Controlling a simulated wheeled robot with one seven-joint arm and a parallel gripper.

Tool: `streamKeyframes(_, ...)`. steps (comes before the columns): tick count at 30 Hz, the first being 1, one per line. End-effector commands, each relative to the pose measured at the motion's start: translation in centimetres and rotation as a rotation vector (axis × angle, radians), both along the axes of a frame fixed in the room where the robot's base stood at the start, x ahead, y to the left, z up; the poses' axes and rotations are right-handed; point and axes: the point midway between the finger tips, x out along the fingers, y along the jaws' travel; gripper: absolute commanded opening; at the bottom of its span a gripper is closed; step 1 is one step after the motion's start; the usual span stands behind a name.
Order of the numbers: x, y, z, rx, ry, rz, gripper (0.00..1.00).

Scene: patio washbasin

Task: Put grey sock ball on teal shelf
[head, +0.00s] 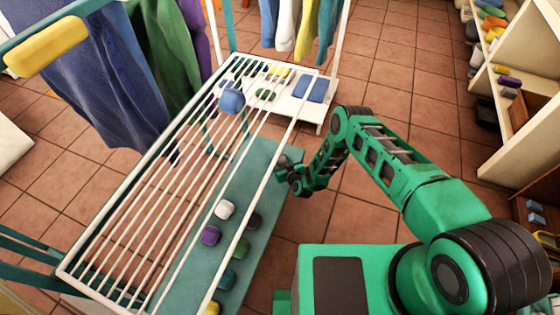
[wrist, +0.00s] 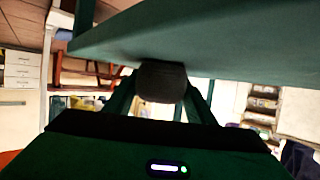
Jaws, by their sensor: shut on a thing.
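The teal shelf (head: 187,278) lies under the white bars of the rack in the head view. In the wrist view its board (wrist: 220,40) spans the top of the picture. My gripper (head: 287,168) is at the shelf's right edge in the head view. In the wrist view my gripper (wrist: 162,95) is shut on a dark grey sock ball (wrist: 162,82), held between both fingers. The ball's upper part meets the shelf's edge in that picture; I cannot tell whether they touch. The ball is hard to make out in the head view.
Several sock balls lie along the shelf, including a white one (head: 225,208), a purple one (head: 210,234) and a dark one (head: 254,220). The white rack bars (head: 165,190) cover much of the shelf. Open floor lies right of the rack.

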Motion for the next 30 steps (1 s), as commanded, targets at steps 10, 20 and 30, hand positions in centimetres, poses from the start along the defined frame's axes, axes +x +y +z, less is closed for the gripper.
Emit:
streamKeyframes(10,0.0,0.0,-0.2,0.000,0.000,0.000,0.69)
streamKeyframes(20,-0.5,-0.2,0.2,0.000,0.002,0.001,0.69)
streamKeyframes(30,-5.3,-2.4,2.4,-0.003,0.003,0.003,0.69)
